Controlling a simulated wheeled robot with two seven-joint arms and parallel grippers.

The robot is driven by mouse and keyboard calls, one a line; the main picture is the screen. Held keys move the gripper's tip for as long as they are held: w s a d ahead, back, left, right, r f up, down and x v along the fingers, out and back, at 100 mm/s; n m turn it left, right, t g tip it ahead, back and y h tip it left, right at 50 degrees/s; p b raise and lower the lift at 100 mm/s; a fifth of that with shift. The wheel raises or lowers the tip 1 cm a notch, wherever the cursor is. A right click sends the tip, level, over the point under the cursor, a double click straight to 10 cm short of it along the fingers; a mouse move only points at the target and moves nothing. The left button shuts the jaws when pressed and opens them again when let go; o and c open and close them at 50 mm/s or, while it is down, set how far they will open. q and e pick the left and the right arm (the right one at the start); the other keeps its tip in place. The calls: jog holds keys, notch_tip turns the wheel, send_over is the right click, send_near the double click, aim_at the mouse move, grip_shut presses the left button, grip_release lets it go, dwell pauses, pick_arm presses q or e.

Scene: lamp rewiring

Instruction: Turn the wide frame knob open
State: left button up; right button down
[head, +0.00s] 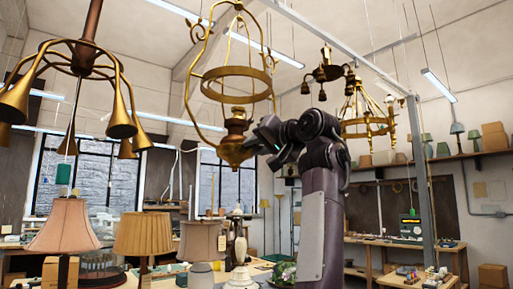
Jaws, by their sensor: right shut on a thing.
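A brass hanging lamp with a wide frame (190,95) hangs at the centre of the head view. Its frame carries a horizontal ring (237,73), and a rounded brass font (232,152) with a burner sits at the bottom. My right arm rises from below and bends left at the wrist. My right gripper (266,136) is at the right side of the font and is shut on a small part there, seemingly the knob. The fingers cover the knob, so how far it is turned cannot be seen. My left gripper is out of view.
A brass lamp with horn-shaped arms (120,100) hangs at left. Another ringed brass lamp (366,127) hangs behind my arm at right. Shaded lamps, including a pink one (64,226) and a tan one (144,234), stand below. A grey post (422,180) rises at right.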

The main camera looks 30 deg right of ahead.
jog(key=shift+r, duration=0.1)
dwell(0.3)
jog(key=c, duration=1.3)
grip_release()
jog(key=shift+o, duration=0.2)
jog(key=shift+s, duration=0.1)
jog(key=shift+s+b, duration=0.25)
jog(key=shift+b, duration=0.05)
jog(key=s+b, duration=0.3)
jog(key=s, duration=0.4)
jog(key=shift+d, duration=0.3)
jog(key=shift+s, duration=0.1)
